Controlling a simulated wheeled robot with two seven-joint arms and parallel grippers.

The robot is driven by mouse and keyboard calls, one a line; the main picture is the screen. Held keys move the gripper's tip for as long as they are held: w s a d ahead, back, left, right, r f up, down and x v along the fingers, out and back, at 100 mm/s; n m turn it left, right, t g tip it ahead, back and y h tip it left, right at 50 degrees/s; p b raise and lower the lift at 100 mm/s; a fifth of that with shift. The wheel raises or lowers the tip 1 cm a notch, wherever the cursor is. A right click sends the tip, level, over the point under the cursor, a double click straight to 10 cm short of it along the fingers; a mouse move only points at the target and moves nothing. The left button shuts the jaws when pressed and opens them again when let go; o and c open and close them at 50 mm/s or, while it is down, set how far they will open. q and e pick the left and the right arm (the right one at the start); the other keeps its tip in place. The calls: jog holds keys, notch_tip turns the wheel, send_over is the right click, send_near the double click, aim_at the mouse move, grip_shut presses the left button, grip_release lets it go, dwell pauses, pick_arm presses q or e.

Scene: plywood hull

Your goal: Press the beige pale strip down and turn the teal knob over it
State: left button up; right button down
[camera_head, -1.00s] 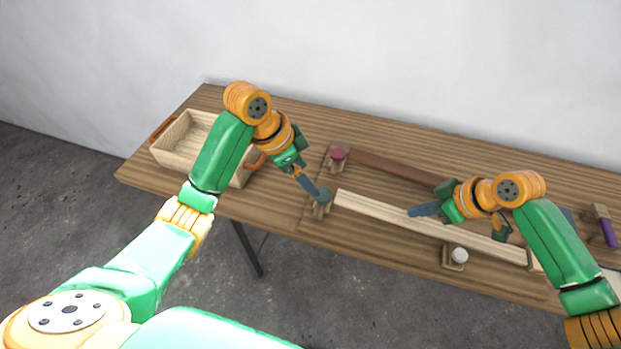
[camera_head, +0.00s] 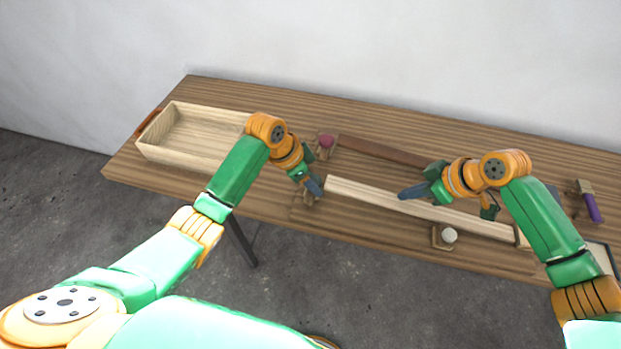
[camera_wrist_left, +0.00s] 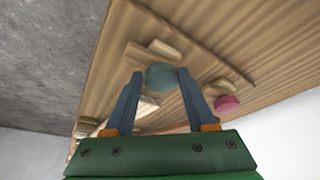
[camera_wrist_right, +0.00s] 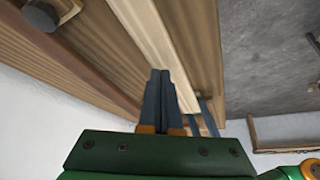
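The beige pale strip (camera_head: 370,195) lies along the front of the wooden table, its right part partly behind my right arm. The teal knob (camera_wrist_left: 162,77), on a small wooden block at the strip's left end, shows in the left wrist view; in the head view my left fingers mostly cover it. My left gripper (camera_wrist_left: 160,76) is open, its fingertips on either side of the knob; I cannot tell whether they touch it. My right gripper (camera_head: 404,192) is shut and empty, its tips (camera_wrist_right: 160,75) over the middle of the strip; contact is unclear.
A reddish-brown strip (camera_head: 385,152) lies behind, with a maroon knob (camera_head: 326,141) at its left end. A white knob (camera_head: 449,235) stands in front of the pale strip. A wooden tray (camera_head: 150,152) is at the left, and a purple-handled tool (camera_head: 592,207) at the far right.

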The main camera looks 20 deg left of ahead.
pick_arm(q)
jog(key=shift+c, duration=1.4)
jog(key=shift+a, duration=0.1)
grip_shut()
pick_arm(e)
jog(key=shift+f, duration=0.25)
